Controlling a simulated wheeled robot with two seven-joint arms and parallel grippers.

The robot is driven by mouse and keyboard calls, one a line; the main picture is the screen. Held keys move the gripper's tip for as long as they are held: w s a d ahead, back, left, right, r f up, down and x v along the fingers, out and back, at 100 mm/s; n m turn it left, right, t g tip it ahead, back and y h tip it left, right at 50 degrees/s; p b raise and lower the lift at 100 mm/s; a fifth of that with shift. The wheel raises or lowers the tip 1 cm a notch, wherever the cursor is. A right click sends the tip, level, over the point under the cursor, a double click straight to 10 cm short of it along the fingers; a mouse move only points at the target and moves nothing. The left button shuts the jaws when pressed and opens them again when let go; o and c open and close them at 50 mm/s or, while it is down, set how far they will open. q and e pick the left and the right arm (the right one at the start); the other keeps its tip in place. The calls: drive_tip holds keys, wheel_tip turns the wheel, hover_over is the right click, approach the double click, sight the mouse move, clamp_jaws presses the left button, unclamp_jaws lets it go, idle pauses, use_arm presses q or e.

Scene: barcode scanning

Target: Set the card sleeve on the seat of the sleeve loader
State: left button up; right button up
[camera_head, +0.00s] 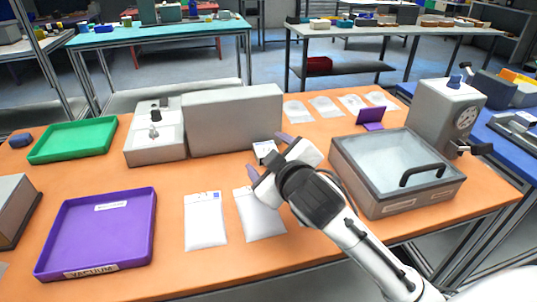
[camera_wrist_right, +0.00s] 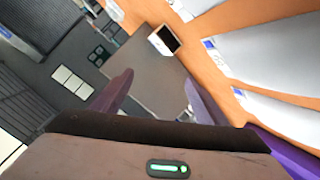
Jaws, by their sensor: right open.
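My right gripper (camera_head: 266,155) reaches over the middle of the table with its purple fingers apart and nothing between them. Both fingers also show in the right wrist view (camera_wrist_right: 157,92). Two white pouches with blue-marked labels, one on the left (camera_head: 205,222) and one on the right (camera_head: 262,217), lie flat in front; the gripper partly covers the right one. I cannot tell which thing is the card sleeve. A small white box with a dark face (camera_wrist_right: 160,40) stands beyond the fingertips, apart from them. No thing is clearly recognisable as the sleeve loader. My left gripper is not in view.
A purple tray marked VACUUM (camera_head: 148,228) and a green tray (camera_head: 36,155) are at left. A grey block (camera_head: 235,122) stands behind the gripper. A glass-lidded box (camera_head: 450,187), a purple stand (camera_head: 370,117) and a dial machine (camera_head: 440,115) are at right.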

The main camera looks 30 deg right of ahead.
sight(266, 149)
drive_tip(key=n, duration=0.4)
drive_tip(key=shift+w+a+r, duration=0.15)
drive_tip(key=shift+a, duration=0.15)
drive_tip(key=n, duration=0.4)
drive_tip(key=shift+a, duration=0.2)
drive_tip(key=n, duration=0.3)
drive_tip(key=shift+n+y, duration=0.3)
drive_tip(key=shift+n, duration=0.1)
drive_tip(key=n, duration=0.3)
drive_tip(key=shift+d+f, duration=0.1)
drive_tip(key=shift+f, duration=0.2)
drive_tip(key=n, duration=0.3)
drive_tip(key=shift+d+f+n, duration=0.2)
drive_tip(key=shift+n, duration=0.2)
drive_tip(key=n, duration=0.2)
drive_tip(key=d+n, duration=0.1)
drive_tip(key=f+n, duration=0.1)
drive_tip(key=n, duration=0.1)
drive_tip(key=shift+s+d+n, duration=0.2)
drive_tip(key=shift+s+n, duration=0.1)
drive_tip(key=n, duration=0.1)
drive_tip(key=d+n+h, duration=0.1)
drive_tip(key=shift+s+f+n, duration=0.15)
drive_tip(key=shift+f+n, duration=0.1)
drive_tip(key=shift+n, duration=0.15)
drive_tip(key=shift+d+f+n+g, duration=0.1)
drive_tip(key=shift+d+n+g, duration=0.05)
drive_tip(key=shift+n+g, duration=0.15)
drive_tip(key=x, duration=1)
drive_tip(key=shift+b, duration=0.35)
